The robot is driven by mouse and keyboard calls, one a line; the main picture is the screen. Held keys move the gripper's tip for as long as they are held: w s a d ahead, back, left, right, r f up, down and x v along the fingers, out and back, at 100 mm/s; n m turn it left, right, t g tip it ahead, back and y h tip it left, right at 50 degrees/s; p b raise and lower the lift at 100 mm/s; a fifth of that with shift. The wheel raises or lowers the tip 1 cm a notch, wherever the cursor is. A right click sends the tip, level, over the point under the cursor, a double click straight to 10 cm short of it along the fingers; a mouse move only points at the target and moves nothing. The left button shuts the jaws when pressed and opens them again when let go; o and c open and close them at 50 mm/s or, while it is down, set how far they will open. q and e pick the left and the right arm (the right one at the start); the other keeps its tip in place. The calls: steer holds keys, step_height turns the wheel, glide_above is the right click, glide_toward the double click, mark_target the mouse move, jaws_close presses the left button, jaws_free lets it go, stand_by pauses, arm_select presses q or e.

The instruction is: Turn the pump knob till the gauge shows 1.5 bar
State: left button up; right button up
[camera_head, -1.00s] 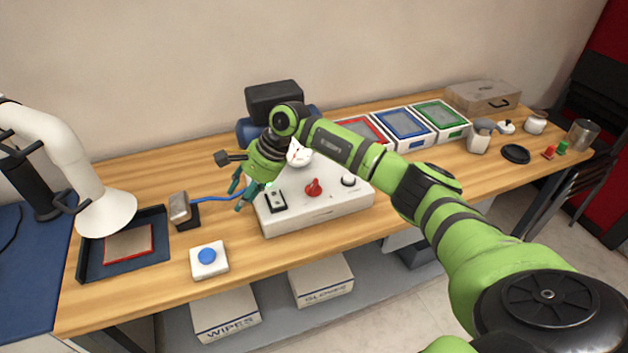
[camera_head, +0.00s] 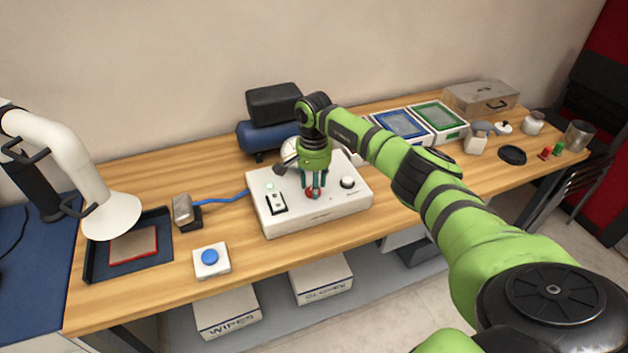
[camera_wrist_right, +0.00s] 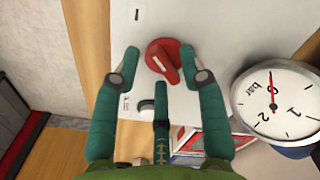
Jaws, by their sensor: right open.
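The red pump knob (camera_wrist_right: 163,62) sits on the white control box (camera_head: 335,207). In the wrist view my right gripper (camera_wrist_right: 160,58) is open, with its teal fingers on either side of the knob. In the head view this gripper (camera_head: 314,190) points down over the knob (camera_head: 309,191) and partly hides it. I cannot tell if the fingers touch it. The round white gauge (camera_wrist_right: 288,92), marked in bar, has a red needle near the upright in the wrist view; its exact reading is unclear. In the head view my right wrist mostly hides the gauge. My left gripper is out of view.
A blue button (camera_head: 209,257) stands front left. A blue compressor tank (camera_head: 257,138) is behind. Framed trays (camera_head: 437,119) stand to the right. The front middle of the table is clear.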

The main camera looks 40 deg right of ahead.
jaws_close()
steer(key=shift+f+m, duration=0.1)
steer(key=shift+m, duration=0.2)
